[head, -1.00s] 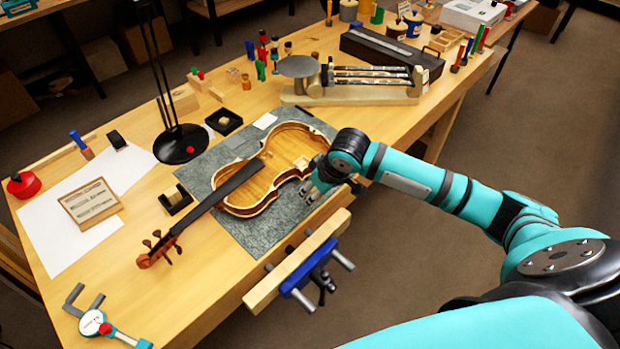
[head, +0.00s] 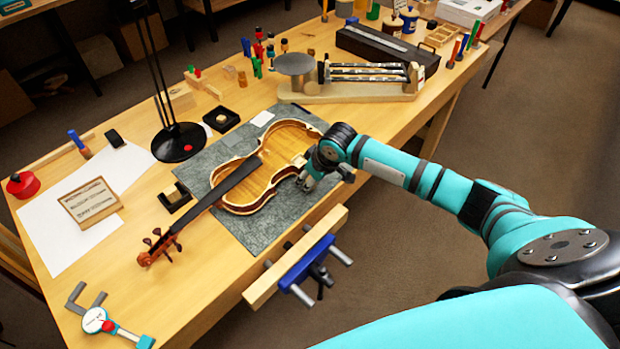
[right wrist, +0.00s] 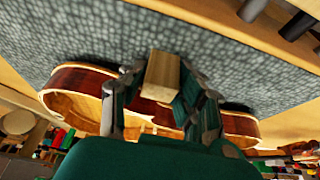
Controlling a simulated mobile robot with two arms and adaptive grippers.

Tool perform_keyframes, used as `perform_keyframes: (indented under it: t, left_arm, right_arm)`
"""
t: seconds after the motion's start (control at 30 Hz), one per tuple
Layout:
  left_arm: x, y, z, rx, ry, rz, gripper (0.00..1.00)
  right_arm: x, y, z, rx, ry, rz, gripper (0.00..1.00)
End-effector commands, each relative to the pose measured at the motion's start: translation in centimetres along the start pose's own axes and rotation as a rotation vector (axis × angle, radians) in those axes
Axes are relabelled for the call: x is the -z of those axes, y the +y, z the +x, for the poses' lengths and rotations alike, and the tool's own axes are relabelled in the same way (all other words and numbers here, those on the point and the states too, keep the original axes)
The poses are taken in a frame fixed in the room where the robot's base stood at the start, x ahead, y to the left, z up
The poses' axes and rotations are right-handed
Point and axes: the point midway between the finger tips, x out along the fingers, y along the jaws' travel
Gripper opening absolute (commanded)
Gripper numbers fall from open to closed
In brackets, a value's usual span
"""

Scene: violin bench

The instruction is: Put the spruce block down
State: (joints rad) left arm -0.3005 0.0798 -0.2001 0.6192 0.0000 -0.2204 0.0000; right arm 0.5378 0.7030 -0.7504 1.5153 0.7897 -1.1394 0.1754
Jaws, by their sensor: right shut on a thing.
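The spruce block (right wrist: 161,76) is a small pale wooden piece, clearly seen only in the right wrist view. My right gripper (head: 308,184) is shut on it, with one finger on each side. In the head view the gripper and wrist hide most or all of the block. The gripper is at the right edge of the open violin body (head: 243,196), whose red-brown rib shows behind the block in the right wrist view (right wrist: 75,80). I cannot tell whether the block touches the violin. My left gripper is not in view.
The violin lies on a grey mat (head: 262,232). Two black trays (head: 174,208) (head: 230,128) stand left of and behind it. A vise (head: 305,262) sticks out at the front edge. A lamp base (head: 180,143) and a scale (head: 350,94) stand further back.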

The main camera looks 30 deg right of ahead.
Motion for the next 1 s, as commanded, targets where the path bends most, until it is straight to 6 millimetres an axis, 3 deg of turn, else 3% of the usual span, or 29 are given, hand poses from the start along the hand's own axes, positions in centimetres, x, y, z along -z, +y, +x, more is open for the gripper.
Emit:
perform_keyframes:
  t: [0.07, 0.1, 0.27, 0.53, 0.67, 1.0]
  left_arm:
    - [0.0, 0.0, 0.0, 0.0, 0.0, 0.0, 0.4]
    - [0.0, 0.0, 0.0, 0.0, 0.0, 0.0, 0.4]
    - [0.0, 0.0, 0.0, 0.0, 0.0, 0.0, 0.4]
    - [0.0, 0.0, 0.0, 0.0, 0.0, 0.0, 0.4]
    - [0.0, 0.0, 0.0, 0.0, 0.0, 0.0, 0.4]
    - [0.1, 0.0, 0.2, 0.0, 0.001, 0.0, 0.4]
  right_arm:
    - [-0.1, 0.0, 0.3, 0.0, -0.001, 0.001, 0.14]
    - [-0.1, 0.0, 0.2, 0.0, -0.001, 0.001, 0.34]
    - [-0.1, 0.0, 0.2, 0.0, -0.001, 0.0, 0.54]
    - [-0.1, 0.0, 0.1, 0.0, 0.0, 0.0, 0.54]
    - [0.1, 0.1, -1.0, 0.0, 0.002, 0.0, 0.54]
    - [0.0, 0.1, -7.9, -0.001, 0.002, -0.001, 0.54]
